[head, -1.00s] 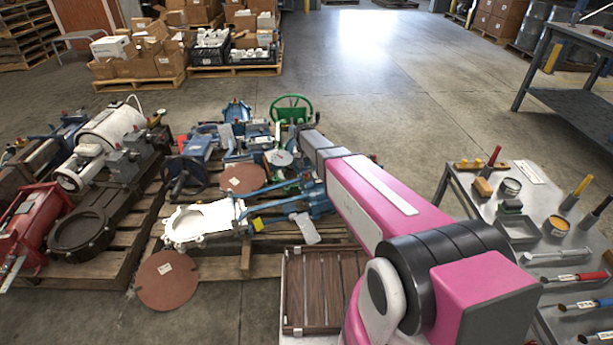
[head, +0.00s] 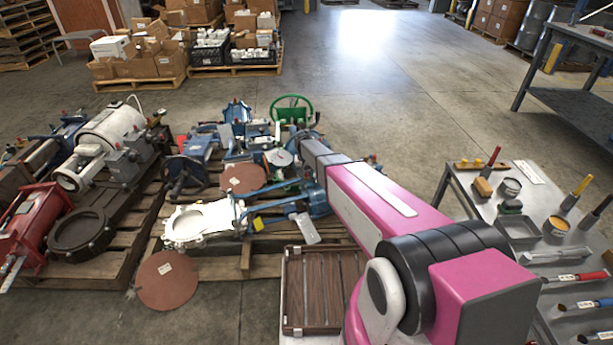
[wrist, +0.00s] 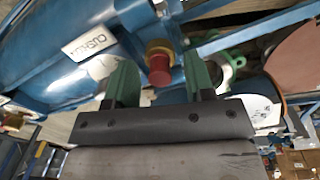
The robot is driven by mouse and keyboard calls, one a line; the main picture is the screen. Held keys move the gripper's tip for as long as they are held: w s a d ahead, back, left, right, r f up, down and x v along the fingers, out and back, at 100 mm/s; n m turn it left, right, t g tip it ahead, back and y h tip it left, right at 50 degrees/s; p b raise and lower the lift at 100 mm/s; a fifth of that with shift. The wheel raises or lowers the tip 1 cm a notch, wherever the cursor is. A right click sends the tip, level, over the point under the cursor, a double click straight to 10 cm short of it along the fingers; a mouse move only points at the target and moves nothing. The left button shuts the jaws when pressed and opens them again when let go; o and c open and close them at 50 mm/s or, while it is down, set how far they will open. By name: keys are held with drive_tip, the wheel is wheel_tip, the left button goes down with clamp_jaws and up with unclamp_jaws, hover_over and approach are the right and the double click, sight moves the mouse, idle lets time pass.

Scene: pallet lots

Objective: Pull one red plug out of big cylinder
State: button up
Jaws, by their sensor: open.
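A large blue cylinder (wrist: 75,60) with a white label fills the upper left of the wrist view. A red plug (wrist: 159,72) sits in a brass-coloured fitting (wrist: 158,47) on its side and points toward my gripper. My gripper (wrist: 160,62) has two green fingers, spread apart, one on each side of the red plug. Gaps show between the plug and both fingers, so it is not gripped. In the head view my arm reaches over the middle pallet, and it hides my gripper and the plug.
Blue rods and other parts lie close around the cylinder. A green handwheel (head: 291,109) stands behind my arm. A white ring-shaped part (head: 203,222) lies on the pallet's near side. A tool bench (head: 455,185) stands at right. Open floor (head: 400,90) lies beyond.

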idle(0.7)
clamp_jaws()
drive_tip(key=shift+r, duration=0.25)
drive_tip(key=shift+a+r, duration=0.2)
drive_tip(key=shift+r, duration=2.5)
